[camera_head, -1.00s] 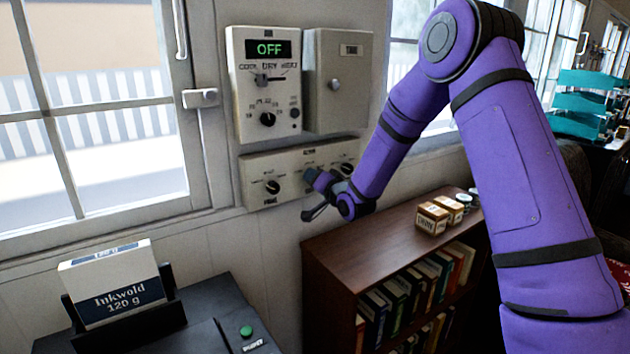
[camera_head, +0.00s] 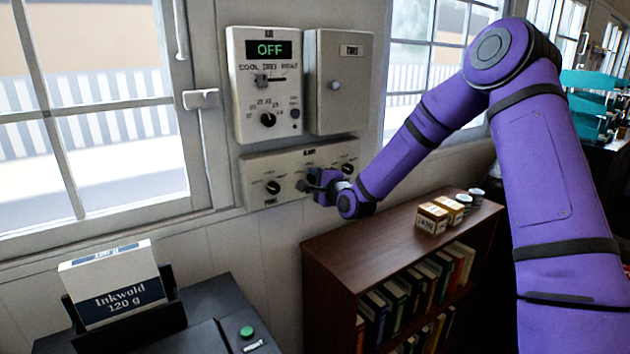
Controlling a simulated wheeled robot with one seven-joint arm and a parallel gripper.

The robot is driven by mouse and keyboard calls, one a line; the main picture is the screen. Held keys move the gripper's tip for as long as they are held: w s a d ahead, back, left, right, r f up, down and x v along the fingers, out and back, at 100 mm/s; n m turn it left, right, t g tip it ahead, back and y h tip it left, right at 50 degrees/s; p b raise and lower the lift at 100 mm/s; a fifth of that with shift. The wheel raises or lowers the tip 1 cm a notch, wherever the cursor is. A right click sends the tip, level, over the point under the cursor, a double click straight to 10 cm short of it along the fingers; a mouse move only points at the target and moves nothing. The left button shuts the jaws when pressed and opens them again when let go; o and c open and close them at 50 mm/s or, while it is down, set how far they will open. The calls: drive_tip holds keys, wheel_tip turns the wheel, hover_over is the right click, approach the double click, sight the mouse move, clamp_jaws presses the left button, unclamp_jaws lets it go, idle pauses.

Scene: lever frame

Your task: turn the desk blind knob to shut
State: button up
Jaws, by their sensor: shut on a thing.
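A beige knob panel (camera_head: 290,165) is fixed to the wall below the control boxes. It has a dark left knob (camera_head: 272,187), a dark right knob (camera_head: 347,169) and a middle knob (camera_head: 302,186) between them. My gripper (camera_head: 309,183) is at the middle of the panel, shut on the middle knob. The fingers hide most of this knob, so its pointer and the label under it cannot be read. I cannot tell from the lettering which knob is the desk blind one.
A thermostat (camera_head: 264,90) reading OFF and a closed grey box (camera_head: 338,85) are above the panel. A bookcase (camera_head: 335,250) with small boxes (camera_head: 432,218) on top stands below my arm. A window (camera_head: 90,130) is at left, a printer (camera_head: 215,310) at lower left.

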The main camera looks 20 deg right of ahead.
drive_tip(key=shift+m, duration=1.9)
drive_tip(key=o, duration=0.9)
drive_tip(key=v, duration=1)
drive_tip(key=shift+s+d, duration=0.15)
drive_tip(key=shift+s, duration=0.25)
